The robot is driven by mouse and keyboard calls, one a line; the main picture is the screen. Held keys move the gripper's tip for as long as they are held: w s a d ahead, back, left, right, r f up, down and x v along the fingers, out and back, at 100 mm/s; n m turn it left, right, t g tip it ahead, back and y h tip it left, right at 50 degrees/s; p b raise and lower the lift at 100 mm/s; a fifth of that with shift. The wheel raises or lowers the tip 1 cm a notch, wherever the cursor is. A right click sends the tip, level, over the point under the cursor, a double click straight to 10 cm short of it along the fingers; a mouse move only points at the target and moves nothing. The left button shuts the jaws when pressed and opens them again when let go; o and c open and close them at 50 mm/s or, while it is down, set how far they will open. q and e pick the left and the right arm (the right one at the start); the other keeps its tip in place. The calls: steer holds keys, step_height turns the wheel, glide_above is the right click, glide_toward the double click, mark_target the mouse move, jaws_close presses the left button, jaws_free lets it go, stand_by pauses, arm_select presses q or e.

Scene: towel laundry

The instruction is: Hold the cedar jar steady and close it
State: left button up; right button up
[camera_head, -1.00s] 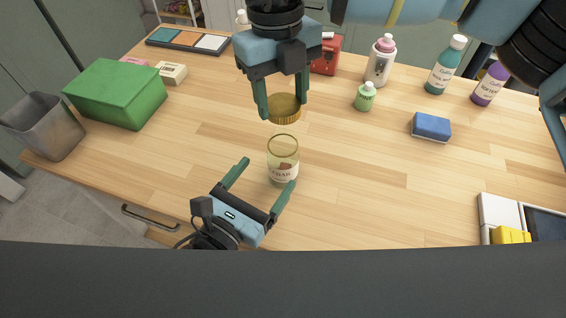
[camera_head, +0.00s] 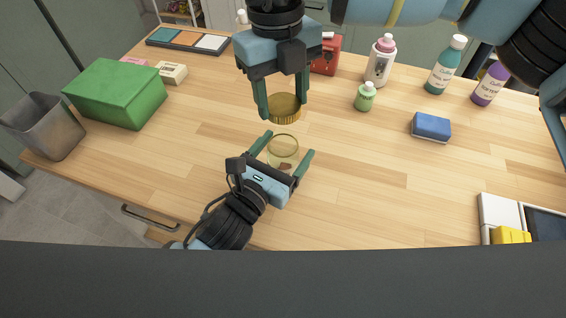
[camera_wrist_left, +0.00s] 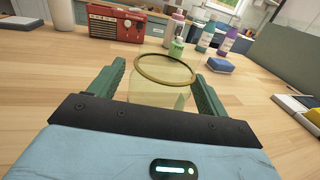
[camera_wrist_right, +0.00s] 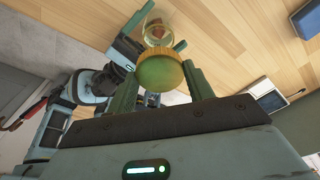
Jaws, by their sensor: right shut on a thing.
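The cedar jar (camera_head: 283,146) is a clear open glass jar standing on the table. Its gold rim and glass show in the left wrist view (camera_wrist_left: 165,70). My left gripper (camera_head: 289,144) is open, with one finger on each side of the jar and a visible gap. My right gripper (camera_head: 283,110) is above and behind the jar, shut on the gold lid (camera_head: 284,107). The lid also shows between the fingers in the right wrist view (camera_wrist_right: 160,70). The lid is apart from the jar. The jar's label is hidden behind my left gripper.
A green box (camera_head: 117,93) and a grey bin (camera_head: 43,124) stand at the left. A small green bottle (camera_head: 365,97), a blue sponge (camera_head: 431,126) and several bottles stand at the back right. A tray (camera_head: 500,212) is at the right edge. The table right of the jar is clear.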

arm_select(q)
steer(key=c, duration=1.3)
arm_select(e)
glide_above(282, 130)
steer(key=s, duration=0.2)
steer(key=shift+f, duration=2.5)
steer(key=shift+f, duration=0.1)
steer(key=shift+f, duration=0.8)
steer(key=shift+f, duration=0.6)
